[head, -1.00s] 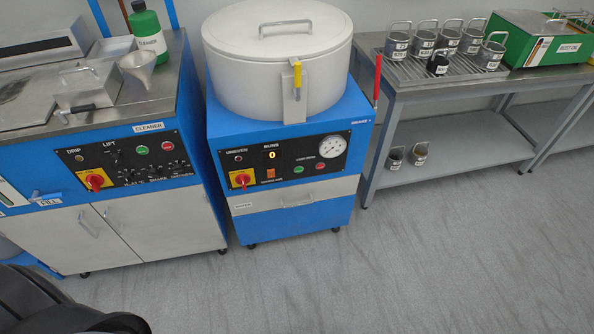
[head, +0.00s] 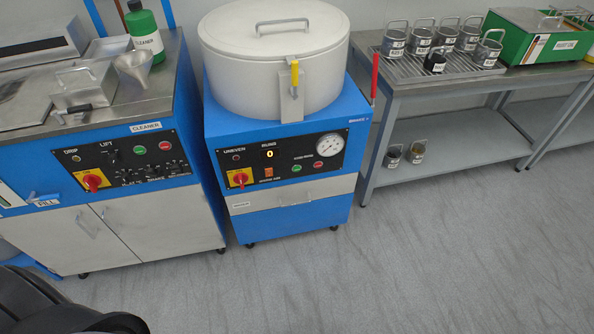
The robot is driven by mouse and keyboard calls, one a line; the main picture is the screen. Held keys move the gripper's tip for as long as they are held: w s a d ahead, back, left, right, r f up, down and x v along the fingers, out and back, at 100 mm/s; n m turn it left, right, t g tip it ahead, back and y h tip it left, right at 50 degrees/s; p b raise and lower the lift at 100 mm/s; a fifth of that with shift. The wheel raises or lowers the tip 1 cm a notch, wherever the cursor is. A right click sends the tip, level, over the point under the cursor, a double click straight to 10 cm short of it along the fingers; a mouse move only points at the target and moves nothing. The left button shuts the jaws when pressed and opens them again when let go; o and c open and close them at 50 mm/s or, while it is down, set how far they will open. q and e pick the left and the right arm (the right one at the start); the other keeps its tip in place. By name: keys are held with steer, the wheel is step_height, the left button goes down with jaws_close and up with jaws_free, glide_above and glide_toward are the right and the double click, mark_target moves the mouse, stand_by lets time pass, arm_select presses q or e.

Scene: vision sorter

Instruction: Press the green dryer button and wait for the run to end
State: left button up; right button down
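The dryer (head: 230,122) is a blue cabinet with a big white round drum and a closed lid (head: 275,28) on top. Its black front panel carries a green button (head: 296,168), a red button (head: 318,165) beside it, a red rotary switch on yellow (head: 239,179), a display reading 0 (head: 269,154) and a white gauge (head: 329,147). A yellow-handled latch (head: 294,78) stands at the drum's front. Neither gripper shows; only a dark part of mine is at the lower left.
A cleaner machine (head: 150,238) with its own green and red buttons stands left of the dryer. At right, a grey bench (head: 390,92) holds several labelled metal cups and a green box (head: 545,45). The floor (head: 400,275) in front is clear.

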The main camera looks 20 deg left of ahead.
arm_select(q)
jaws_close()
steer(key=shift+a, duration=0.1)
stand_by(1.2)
